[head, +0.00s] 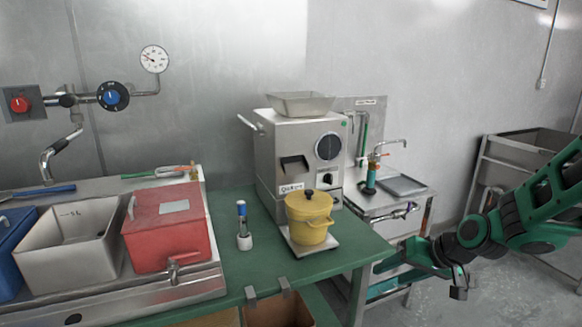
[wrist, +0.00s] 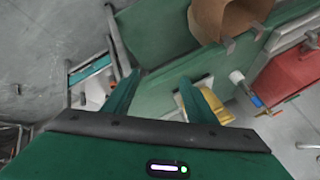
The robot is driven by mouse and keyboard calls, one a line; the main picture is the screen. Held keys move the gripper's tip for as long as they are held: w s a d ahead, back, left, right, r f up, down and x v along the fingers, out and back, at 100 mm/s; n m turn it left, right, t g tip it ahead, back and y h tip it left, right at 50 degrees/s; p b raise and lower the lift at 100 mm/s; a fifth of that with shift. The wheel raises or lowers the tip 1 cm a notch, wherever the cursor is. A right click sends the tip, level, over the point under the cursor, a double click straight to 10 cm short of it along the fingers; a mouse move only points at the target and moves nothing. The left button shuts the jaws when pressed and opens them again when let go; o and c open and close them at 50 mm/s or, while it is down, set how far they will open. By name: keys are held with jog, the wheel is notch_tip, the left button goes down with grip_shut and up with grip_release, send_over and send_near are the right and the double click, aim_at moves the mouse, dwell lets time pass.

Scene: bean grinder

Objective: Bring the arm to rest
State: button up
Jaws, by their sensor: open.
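My arm, green and black, reaches in from the right side of the head view. My gripper (head: 397,256) is off the right end of the green table, apart from it. In the wrist view my gripper (wrist: 157,82) shows two green fingers spread apart with nothing held between them. The yellow lidded pot (head: 309,218) stands upright on a flat plate in front of the bean grinder (head: 298,158). In the wrist view the yellow pot (wrist: 215,106) is partly hidden behind the right finger.
The green table (head: 232,272) carries a small blue-topped bottle (head: 242,226). A red box (head: 167,228) and a white bin (head: 68,248) sit at the left. A steel side table with a tap (head: 392,146) stands behind my gripper. Floor is open at the lower right.

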jog(key=s+d+r+m+g+h, duration=0.1)
jog(key=s+d+r+g, duration=0.1)
jog(key=s+d, duration=0.3)
jog(key=s+d+r+m+g+h, duration=0.1)
jog(key=s+d, duration=0.4)
jog(key=s, duration=0.9)
jog(key=s+d+r+m+g+h, duration=0.2)
jog(key=s+d+r+g, duration=0.1)
jog(key=s, duration=0.7)
jog(key=shift+d+r, duration=0.35)
jog(key=shift+d, duration=0.55)
